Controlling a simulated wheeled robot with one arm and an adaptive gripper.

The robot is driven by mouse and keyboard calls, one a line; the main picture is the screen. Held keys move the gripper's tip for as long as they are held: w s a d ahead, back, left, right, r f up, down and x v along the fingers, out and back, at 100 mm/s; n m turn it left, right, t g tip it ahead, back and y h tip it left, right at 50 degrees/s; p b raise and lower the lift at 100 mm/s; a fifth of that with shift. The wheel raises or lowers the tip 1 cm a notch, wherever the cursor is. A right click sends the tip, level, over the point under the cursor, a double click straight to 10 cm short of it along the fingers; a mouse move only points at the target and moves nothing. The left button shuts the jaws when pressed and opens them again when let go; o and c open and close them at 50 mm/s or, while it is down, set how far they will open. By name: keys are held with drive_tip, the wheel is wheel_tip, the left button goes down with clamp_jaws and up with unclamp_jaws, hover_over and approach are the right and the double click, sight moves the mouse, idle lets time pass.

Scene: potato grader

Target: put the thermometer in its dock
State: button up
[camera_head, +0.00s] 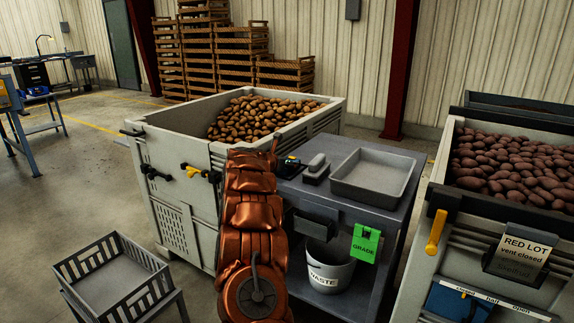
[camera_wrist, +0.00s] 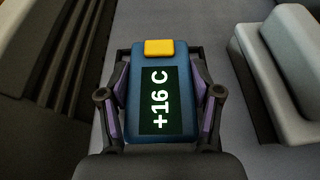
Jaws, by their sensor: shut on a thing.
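The thermometer is a blue handheld block (camera_wrist: 128,95) with a yellow button and a dark display reading +16 C. My gripper (camera_wrist: 160,102) is shut on it, one finger with a purple pad on each long side. In the head view my gripper (camera_head: 288,165) is over the left end of the grey workbench, partly hidden behind my arm. The height of the thermometer over the bench is hard to judge. I cannot identify the dock with certainty in either view.
A grey rounded block on a dark base (camera_head: 316,168) stands just right of my gripper, beside an empty grey tray (camera_head: 374,173). A potato bin (camera_head: 170,150) is close on the left. The red-lot bin (camera_head: 432,200) is right. A waste bucket (camera_head: 330,277) stands below.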

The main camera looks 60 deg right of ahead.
drive_tip(key=shift+f, duration=0.15)
drive_tip(key=o, duration=1.4)
drive_tip(key=shift+c, duration=0.2)
drive_tip(key=shift+a+r, duration=0.1)
drive_tip(key=shift+r, duration=0.1)
drive_tip(key=b+v, duration=0.1)
drive_tip(key=v, duration=1)
drive_tip(key=shift+f+b, duration=0.15)
drive_tip(key=shift+b, duration=0.25)
drive_tip(key=shift+a+r, duration=0.25)
drive_tip(key=shift+a, duration=0.15)
